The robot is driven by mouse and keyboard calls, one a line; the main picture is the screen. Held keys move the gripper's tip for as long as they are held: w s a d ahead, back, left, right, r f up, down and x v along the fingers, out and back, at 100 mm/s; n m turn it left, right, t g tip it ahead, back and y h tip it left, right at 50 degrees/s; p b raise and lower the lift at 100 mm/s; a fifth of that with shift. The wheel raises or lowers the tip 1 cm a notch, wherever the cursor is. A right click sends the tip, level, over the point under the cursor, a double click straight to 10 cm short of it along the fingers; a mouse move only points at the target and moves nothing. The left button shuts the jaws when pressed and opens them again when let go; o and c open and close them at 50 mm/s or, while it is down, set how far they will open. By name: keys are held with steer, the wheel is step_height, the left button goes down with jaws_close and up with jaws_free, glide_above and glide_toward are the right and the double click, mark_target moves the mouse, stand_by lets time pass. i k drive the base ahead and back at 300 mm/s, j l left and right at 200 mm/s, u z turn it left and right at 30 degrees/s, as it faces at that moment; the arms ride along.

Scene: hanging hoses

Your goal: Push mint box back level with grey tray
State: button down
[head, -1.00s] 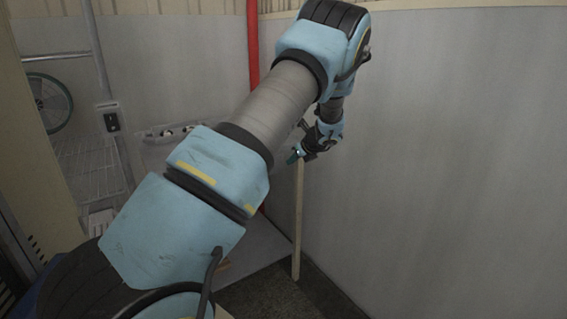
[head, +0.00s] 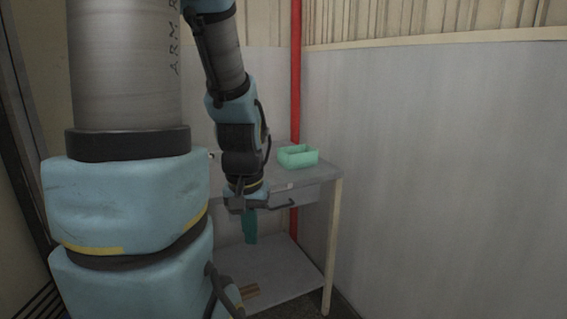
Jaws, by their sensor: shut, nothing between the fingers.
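The mint box (head: 298,157) is a small open-topped box. It stands on the grey table top (head: 312,173), near its right end. My gripper (head: 250,238) points down with its teal fingers shut and empty. In the picture it is below and left of the mint box, apart from it, in front of the table. I cannot make out a grey tray; my arm hides the left part of the table top.
A lower shelf (head: 285,275) and a pale table leg (head: 333,245) show beneath. A red pipe (head: 295,80) rises behind the table. A grey wall (head: 450,170) stands close on the right.

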mark_target(292, 158)
steer(key=u, duration=0.45)
steer(key=i+l+u, duration=0.15)
steer(key=l+u, duration=1.1)
steer(key=l, duration=1.55)
